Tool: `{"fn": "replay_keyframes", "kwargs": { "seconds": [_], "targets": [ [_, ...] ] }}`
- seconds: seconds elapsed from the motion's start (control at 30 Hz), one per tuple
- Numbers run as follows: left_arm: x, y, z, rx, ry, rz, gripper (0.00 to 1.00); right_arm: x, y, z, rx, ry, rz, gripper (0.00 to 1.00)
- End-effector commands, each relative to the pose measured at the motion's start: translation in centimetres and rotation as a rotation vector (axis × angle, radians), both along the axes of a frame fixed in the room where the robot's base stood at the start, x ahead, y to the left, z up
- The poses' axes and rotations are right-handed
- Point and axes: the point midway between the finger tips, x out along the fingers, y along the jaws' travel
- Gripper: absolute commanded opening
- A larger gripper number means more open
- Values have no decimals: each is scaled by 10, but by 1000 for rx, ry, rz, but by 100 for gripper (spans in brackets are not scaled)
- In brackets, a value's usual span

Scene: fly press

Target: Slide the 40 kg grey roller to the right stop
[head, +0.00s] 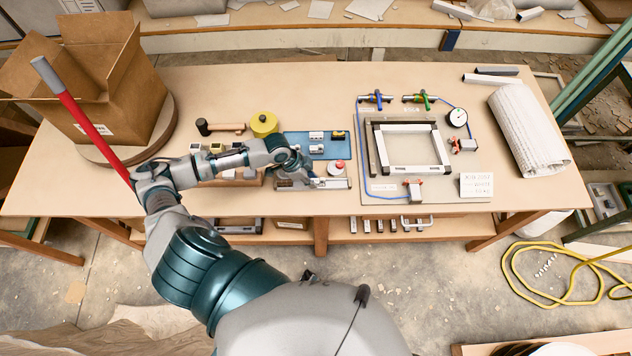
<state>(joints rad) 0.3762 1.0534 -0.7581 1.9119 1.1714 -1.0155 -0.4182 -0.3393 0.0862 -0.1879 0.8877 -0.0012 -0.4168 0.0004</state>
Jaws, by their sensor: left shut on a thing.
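My left gripper (309,176) is at the bench's front middle, over a small metal fixture (335,184) with a low rail. It is shut on a small grey part at this fixture, mostly hidden by the fingers. I cannot tell whether that part is the grey roller, and no other roller or right stop shows clearly. A red knob (337,167) sits just right of the fingers. My right gripper is not in view.
A cardboard box (120,90) stands on a round turntable at left, with a red bar (88,122) before it. A blue mat (333,148) lies behind the gripper. A clamping frame (378,145) and a white roll (528,130) occupy the right.

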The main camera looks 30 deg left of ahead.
Motion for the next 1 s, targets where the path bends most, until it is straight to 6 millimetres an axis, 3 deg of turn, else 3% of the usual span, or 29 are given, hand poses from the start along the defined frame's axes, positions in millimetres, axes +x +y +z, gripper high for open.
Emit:
{"fn": "replay_keyframes", "kwargs": {
  "seconds": [0.6,1.0],
  "targets": [
    [15,-21,1,3,-1,1,0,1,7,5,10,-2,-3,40],
    [14,-20,0,-1,1,1,0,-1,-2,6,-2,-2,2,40]
  ]
}}
